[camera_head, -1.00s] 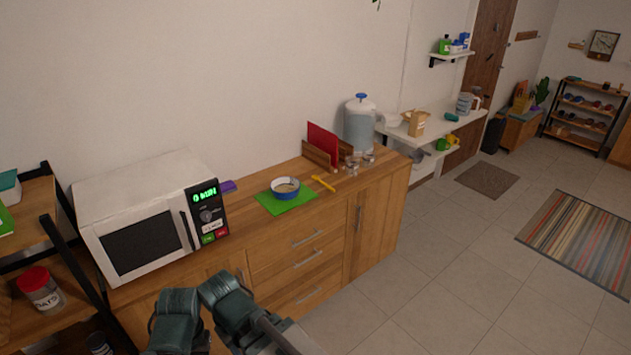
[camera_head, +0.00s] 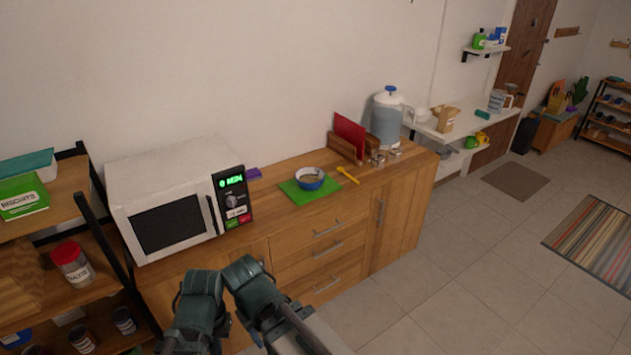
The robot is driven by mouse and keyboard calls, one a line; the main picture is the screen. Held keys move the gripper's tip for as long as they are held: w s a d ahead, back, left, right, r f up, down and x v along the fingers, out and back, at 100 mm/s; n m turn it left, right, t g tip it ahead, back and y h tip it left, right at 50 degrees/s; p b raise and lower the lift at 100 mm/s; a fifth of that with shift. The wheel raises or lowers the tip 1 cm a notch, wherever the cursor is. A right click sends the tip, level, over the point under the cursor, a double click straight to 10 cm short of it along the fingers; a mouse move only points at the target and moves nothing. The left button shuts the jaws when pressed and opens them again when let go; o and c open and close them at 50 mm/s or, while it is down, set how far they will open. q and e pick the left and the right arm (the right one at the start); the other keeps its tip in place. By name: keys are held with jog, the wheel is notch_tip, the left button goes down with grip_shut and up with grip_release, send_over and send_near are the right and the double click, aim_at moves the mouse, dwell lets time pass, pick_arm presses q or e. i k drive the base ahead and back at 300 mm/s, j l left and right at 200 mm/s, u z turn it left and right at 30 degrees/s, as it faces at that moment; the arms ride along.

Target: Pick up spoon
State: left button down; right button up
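A yellow spoon (camera_head: 347,174) lies on the wooden counter (camera_head: 270,197), just right of a green mat (camera_head: 296,196). A blue and white bowl (camera_head: 311,179) with something pale in it sits on the mat. Parts of my arms show at the bottom of the head view, well short of the counter top and the spoon. Neither gripper's fingers can be made out, so both grippers are out of view.
A white microwave (camera_head: 165,205) stands on the counter's left. A red board in a wooden holder (camera_head: 346,147), small jars (camera_head: 379,158) and a water dispenser (camera_head: 387,118) stand behind and right of the spoon. A shelf (camera_head: 68,205) is at far left.

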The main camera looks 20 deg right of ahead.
aim_at(339, 168)
jog(key=i+l, duration=0.2)
jog(key=l, duration=0.2)
jog(key=i+l+u, duration=0.1)
jog(key=i+l, duration=0.35)
jog(key=l, duration=0.3)
jog(key=i+l+u, duration=0.1)
jog(key=l, duration=0.3)
jog(key=i+l, duration=0.5)
jog(key=l, duration=0.3)
jog(key=i+l+u, duration=0.1)
jog(key=l, duration=0.35)
jog(key=i+l, duration=0.25)
jog(key=l, duration=0.15)
jog(key=u, duration=0.05)
